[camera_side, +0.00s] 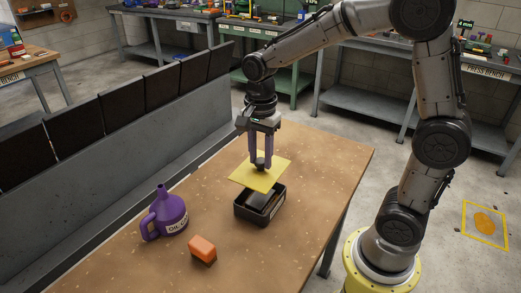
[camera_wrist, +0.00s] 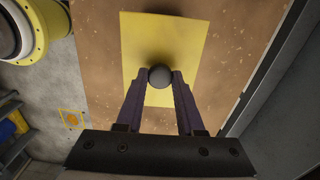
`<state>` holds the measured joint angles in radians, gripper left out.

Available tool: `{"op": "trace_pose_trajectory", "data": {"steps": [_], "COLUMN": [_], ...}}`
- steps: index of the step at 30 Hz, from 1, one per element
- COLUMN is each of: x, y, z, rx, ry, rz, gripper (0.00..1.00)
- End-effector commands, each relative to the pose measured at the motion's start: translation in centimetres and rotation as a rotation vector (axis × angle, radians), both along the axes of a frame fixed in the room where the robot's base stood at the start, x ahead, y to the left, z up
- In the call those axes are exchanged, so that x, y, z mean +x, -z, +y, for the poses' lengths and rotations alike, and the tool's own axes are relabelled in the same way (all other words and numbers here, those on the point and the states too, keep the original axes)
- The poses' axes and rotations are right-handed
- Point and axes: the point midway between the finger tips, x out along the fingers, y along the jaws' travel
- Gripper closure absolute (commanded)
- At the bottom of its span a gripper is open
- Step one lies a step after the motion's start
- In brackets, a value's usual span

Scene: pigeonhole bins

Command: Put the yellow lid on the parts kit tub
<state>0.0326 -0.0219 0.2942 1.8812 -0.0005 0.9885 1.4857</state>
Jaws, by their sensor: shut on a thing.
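The yellow lid (camera_side: 261,173) is a flat square plate with a dark round knob. My gripper (camera_side: 260,163) is shut on the knob and holds the lid above the tub. In the wrist view the gripper (camera_wrist: 160,76) has its purple fingers on both sides of the knob, with the yellow lid (camera_wrist: 150,35) beyond. The parts kit tub (camera_side: 262,211) is a black open box on the bench with a pale label on its front. The lid hangs over the tub's back left part, apart from it and not squared with it. The lid hides part of the tub's inside.
A purple oil can (camera_side: 168,214) stands on the brown bench (camera_side: 318,168) at left. An orange-and-dark block (camera_side: 203,248) lies in front of it. A grey rack with black bins (camera_side: 75,131) runs along the bench's left side. The bench's right part is clear.

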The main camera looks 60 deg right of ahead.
Motion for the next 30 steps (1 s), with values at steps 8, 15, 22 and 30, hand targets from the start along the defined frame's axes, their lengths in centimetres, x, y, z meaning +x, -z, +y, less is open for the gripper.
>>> {"op": "trace_pose_trajectory", "data": {"steps": [8,15,22,30], "x": [-0.1,0.0,0.0,0.0], "y": [3.2,5.1,5.9,6.0], "z": [0.0,0.0,0.0,0.0], "rx": [0.000,0.000,0.000,0.000], "ry": [0.000,0.000,0.000,0.000], "rz": [0.004,0.002,0.001,0.001], "gripper": [1.00,1.00,1.00,1.00]}}
